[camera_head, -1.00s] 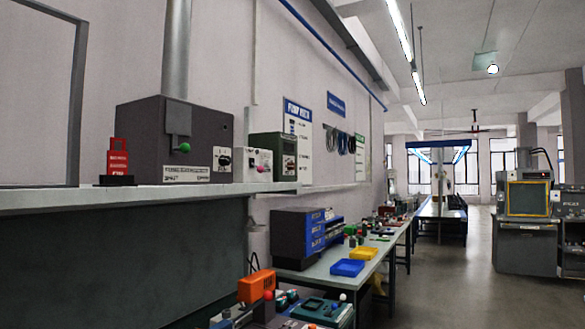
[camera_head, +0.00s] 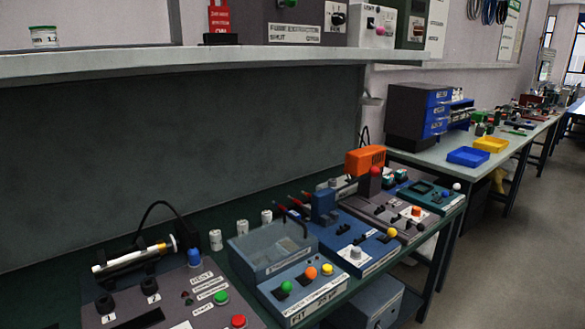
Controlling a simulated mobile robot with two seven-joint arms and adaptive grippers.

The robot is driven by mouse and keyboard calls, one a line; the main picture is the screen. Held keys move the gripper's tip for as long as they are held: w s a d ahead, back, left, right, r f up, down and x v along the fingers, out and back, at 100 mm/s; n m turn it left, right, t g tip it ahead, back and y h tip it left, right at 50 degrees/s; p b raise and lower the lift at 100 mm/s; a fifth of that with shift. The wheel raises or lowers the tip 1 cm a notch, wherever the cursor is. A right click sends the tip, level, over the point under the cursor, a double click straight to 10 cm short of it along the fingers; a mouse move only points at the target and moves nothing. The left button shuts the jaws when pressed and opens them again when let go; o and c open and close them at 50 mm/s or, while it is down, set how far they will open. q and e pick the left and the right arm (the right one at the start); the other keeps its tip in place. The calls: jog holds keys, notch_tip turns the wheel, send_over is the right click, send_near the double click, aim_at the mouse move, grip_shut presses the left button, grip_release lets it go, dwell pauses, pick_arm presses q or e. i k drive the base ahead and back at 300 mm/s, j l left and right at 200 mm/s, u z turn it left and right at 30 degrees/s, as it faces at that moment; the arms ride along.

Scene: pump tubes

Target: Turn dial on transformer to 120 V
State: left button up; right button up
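I cannot tell which device is the transformer. On the shelf, cut off by the top edge, are a dark grey box (camera_head: 290,33) with a round dial (camera_head: 338,18), a white box (camera_head: 372,27) with a pink button, and a green box (camera_head: 411,25) with a dark dial (camera_head: 417,30). On the bench below, a blue device (camera_head: 345,238) carries a pale knob (camera_head: 356,253) and a yellow button. Dial markings are too small to read. Neither of my grippers is in view.
The shelf edge (camera_head: 200,66) runs across the upper part. The bench holds a grey panel (camera_head: 188,300) with a tube, a clear-lidded blue box (camera_head: 270,250) and an orange unit (camera_head: 366,160). A farther table has blue (camera_head: 468,157) and yellow (camera_head: 491,144) trays. Floor at right is clear.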

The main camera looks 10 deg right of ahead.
aim_at(418, 30)
jog(key=i+l+u, duration=0.1)
jog(key=l, duration=0.5)
jog(key=i+l+u, duration=0.1)
jog(key=i+l, duration=0.2)
jog(key=l, duration=0.35)
jog(key=i+l+u, duration=0.1)
jog(key=l, duration=0.55)
jog(key=i+l+u, duration=0.1)
jog(key=l, duration=0.55)
jog(key=i+l+u, duration=0.1)
jog(key=l, duration=0.6)
jog(key=i+l+u, duration=0.1)
jog(key=l, duration=0.6)
jog(key=i+l+u, duration=0.1)
jog(key=l, duration=0.6)
jog(key=i, duration=0.05)
